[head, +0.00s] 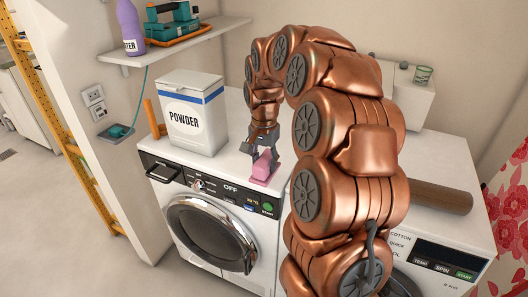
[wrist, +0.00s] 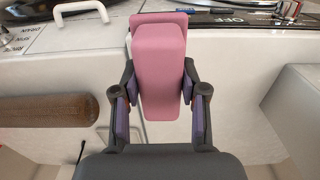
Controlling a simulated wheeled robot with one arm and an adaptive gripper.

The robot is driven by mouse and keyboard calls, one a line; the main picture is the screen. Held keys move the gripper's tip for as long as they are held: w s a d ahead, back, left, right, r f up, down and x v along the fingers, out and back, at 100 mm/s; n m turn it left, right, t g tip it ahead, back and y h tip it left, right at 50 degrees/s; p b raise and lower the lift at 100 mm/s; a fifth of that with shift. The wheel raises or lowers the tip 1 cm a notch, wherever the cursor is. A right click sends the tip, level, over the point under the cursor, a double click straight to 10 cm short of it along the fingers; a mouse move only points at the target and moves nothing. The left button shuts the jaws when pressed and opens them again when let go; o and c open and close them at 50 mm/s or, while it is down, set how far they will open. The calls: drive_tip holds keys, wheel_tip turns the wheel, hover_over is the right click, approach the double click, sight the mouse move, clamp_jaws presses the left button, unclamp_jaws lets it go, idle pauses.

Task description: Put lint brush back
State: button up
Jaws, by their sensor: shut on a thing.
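A pink block-shaped thing, which looks like the lint brush (head: 262,166), is at the front of the white washing machine's top, near the panel edge. My gripper (head: 262,147) is above it and shut on it. In the wrist view the pink lint brush (wrist: 160,70) lies between the two dark fingers with purple pads. Its wider end points away from my gripper. I cannot tell whether its lower side touches the machine top.
A white POWDER box (head: 190,112) stands left of my gripper on the washing machine (head: 215,215). A brown cylinder (head: 440,196) lies on the right-hand machine. A wall shelf (head: 180,45) holds a purple bottle (head: 130,28) and a teal device (head: 175,22). My arm hides the middle.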

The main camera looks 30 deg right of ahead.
drive_tip(key=w+d, duration=0.1)
drive_tip(key=w, duration=0.1)
drive_tip(key=w+d+p, duration=0.1)
drive_tip(key=w+d, duration=0.1)
drive_tip(key=w, duration=0.1)
drive_tip(key=w+d+f+p, duration=0.1)
drive_tip(key=w+d, duration=0.1)
drive_tip(key=shift+w, duration=0.4)
drive_tip(key=shift+d+f+p, duration=0.1)
drive_tip(key=shift+f+p, duration=0.6)
drive_tip(key=shift+f, duration=1.05)
drive_tip(key=shift+f, duration=0.15)
drive_tip(key=o, duration=1.2)
wheel_tip(320, 180, up, 12)
drive_tip(key=b, duration=0.2)
drive_tip(key=shift+w+r+b, duration=0.15)
drive_tip(key=shift+r+b, duration=0.05)
drive_tip(key=shift+b, duration=0.2)
